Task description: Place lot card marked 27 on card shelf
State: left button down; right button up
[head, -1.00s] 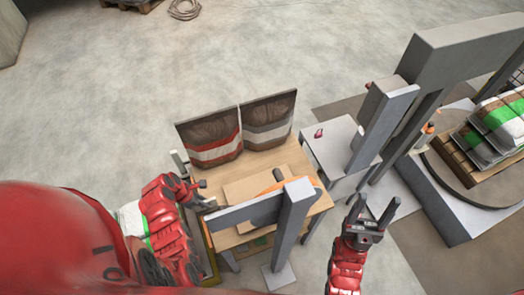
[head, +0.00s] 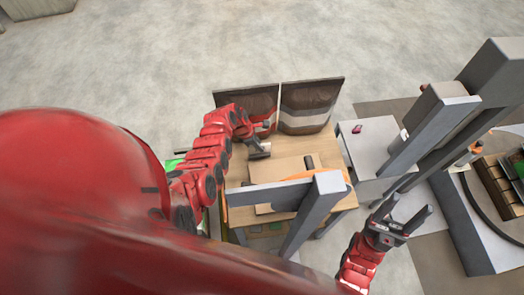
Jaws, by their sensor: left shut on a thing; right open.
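My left gripper (head: 261,154) is over the left part of the wooden table (head: 236,175), just in front of the bag panels. It is shut on a small pale thing (head: 265,147); this may be the lot card, but no number is readable. My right gripper (head: 402,219) is open and empty, fingers pointing up and right, to the right of the table. I cannot make out which part is the card shelf; a grey beam (head: 285,192) and post hide part of the table front.
Two dark bags (head: 308,105) stand along the table's back edge. A tan board (head: 283,171) lies mid-table. A grey side table (head: 365,152) holds a small red thing (head: 357,129). A grey machine frame (head: 445,125) and a turntable (head: 480,215) stand at right.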

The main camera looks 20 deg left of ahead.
pick_arm(q)
jog(key=shift+w+d+f+b, duration=0.2)
jog(key=shift+w+b, duration=0.1)
jog(key=shift+w, duration=0.25)
notch_tip(320, 180, down, 3)
jog(key=b, duration=0.3)
jog(key=shift+f, duration=0.2)
jog(key=shift+w+r, duration=0.1)
jog(key=c, duration=1.3)
grip_release()
jog(key=shift+f, duration=0.2)
jog(key=shift+c, duration=0.2)
jog(key=o, duration=0.4)
jog(key=shift+o, duration=0.2)
